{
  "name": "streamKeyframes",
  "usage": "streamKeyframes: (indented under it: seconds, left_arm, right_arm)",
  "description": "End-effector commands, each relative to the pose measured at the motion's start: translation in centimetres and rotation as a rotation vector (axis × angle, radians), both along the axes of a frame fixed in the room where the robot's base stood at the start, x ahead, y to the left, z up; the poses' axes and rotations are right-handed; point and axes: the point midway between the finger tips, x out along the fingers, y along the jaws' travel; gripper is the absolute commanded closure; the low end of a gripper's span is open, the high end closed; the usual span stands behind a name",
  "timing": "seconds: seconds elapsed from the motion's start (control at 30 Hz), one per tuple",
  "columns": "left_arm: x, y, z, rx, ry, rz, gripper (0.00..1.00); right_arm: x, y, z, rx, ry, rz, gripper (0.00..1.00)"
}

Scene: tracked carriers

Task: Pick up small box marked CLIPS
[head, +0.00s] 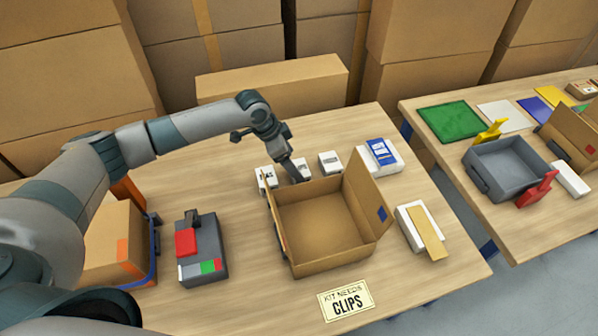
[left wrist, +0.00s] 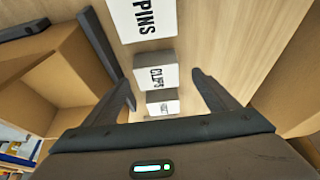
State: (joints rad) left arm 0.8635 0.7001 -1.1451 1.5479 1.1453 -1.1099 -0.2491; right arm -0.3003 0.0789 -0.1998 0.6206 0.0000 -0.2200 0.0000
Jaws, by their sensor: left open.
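The small white box marked CLIPS (left wrist: 155,78) lies between the spread fingers of my left gripper (left wrist: 163,88) in the left wrist view. It is the middle of a row of three small white boxes; one marked PINS (left wrist: 143,18) is on one side and one with an unclear label (left wrist: 162,105) on the other. In the head view my left gripper (head: 294,174) points down at the middle box (head: 301,164), partly covering it. The gripper is open and empty; whether its fingers touch the box I cannot tell. My right gripper is not in view.
An open cardboard box (head: 318,222) stands just in front of the row, its flap raised. A card reading KIT NEEDS CLIPS (head: 346,302) lies nearer. A grey device (head: 203,255) stands left; white and blue packs (head: 381,156) lie right. A second table (head: 440,165) is further right.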

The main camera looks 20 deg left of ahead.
Motion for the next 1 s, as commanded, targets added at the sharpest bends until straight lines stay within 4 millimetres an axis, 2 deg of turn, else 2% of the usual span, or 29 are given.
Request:
streamKeyframes:
  seconds: [0.27, 0.5, 0.97, 1.0]
  left_arm:
    - [0.2, -1.5, -2.2, 0.0, 0.004, 0.0, 0.2]
    - [0.7, -2.0, -4.2, 0.0, 0.002, 0.001, 0.2]
    - [0.7, -2.0, -4.4, -0.001, 0.001, 0.0, 0.2]
    - [0.7, -2.0, -4.4, -0.001, 0.001, 0.0, 0.22]
  right_arm:
    - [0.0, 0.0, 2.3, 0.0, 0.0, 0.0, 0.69]
    - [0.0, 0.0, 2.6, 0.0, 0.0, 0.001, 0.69]
    - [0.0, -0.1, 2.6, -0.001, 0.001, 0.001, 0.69]
    - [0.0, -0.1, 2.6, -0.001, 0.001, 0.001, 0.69]
